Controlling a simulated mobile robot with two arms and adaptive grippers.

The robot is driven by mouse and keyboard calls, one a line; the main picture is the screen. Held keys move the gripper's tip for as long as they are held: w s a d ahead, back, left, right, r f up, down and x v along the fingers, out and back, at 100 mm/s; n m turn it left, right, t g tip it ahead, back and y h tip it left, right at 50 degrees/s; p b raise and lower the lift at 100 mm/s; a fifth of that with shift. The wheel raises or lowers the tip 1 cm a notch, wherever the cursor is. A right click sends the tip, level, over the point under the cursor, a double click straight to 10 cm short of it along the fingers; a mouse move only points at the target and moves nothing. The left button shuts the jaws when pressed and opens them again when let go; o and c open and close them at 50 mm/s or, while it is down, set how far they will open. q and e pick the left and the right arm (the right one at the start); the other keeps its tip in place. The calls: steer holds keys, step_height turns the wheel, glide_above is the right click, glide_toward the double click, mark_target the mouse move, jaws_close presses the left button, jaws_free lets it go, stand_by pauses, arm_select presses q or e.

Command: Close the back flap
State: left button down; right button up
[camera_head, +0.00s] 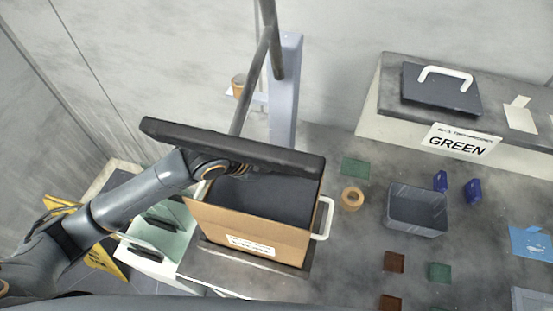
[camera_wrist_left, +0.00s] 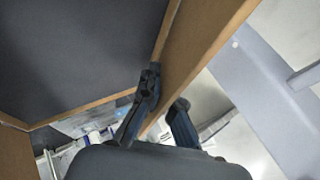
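A brown box (camera_head: 247,227) with a dark inside stands on the grey surface in the head view. My left gripper (camera_head: 240,168) reaches in from the left under this slab and is mostly hidden there. In the left wrist view the left gripper (camera_wrist_left: 166,95) has its fingers apart, one on each side of a brown-edged panel (camera_wrist_left: 196,50). Contact with the panel is unclear. My right gripper is not in view.
A white handle (camera_head: 325,217) sticks out from the box's right side. Grey poles (camera_head: 262,50) and a pale post (camera_head: 286,90) rise behind it. A tape roll (camera_head: 352,198), a grey bin (camera_head: 415,210) and coloured pieces lie to the right. A raised ledge (camera_head: 390,95) runs along the back right.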

arm_select(q)
steer(key=c, duration=1.6)
jaws_free()
steer(key=shift+a, duration=0.1)
steer(key=shift+o, duration=0.2)
